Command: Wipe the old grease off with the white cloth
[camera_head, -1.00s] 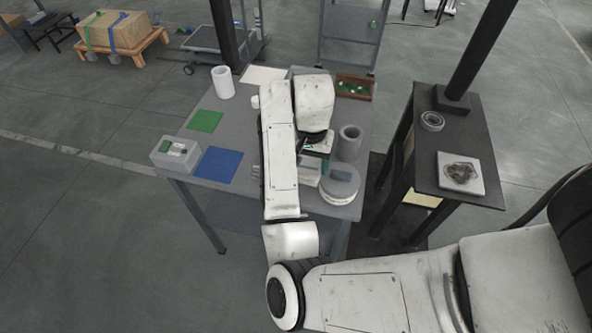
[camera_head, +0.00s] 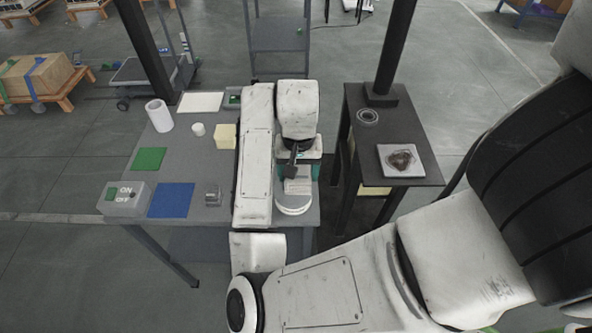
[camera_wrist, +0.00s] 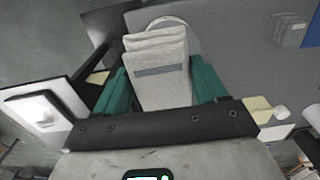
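The white cloth (camera_wrist: 158,75) is a thick folded pad with a grey band, upright between the teal fingers of my gripper (camera_wrist: 162,88) in the wrist view. The fingers press against both its sides. In the head view my gripper (camera_head: 298,176) points down over the near right part of the grey table, with the cloth (camera_head: 298,186) between the fingers. A round white dish (camera_head: 294,207) lies just in front of it; I cannot tell whether they touch.
The plate and a grey ring (camera_head: 368,117) sit on a separate black side table (camera_head: 425,150) with a dark post. A gap separates the tables.

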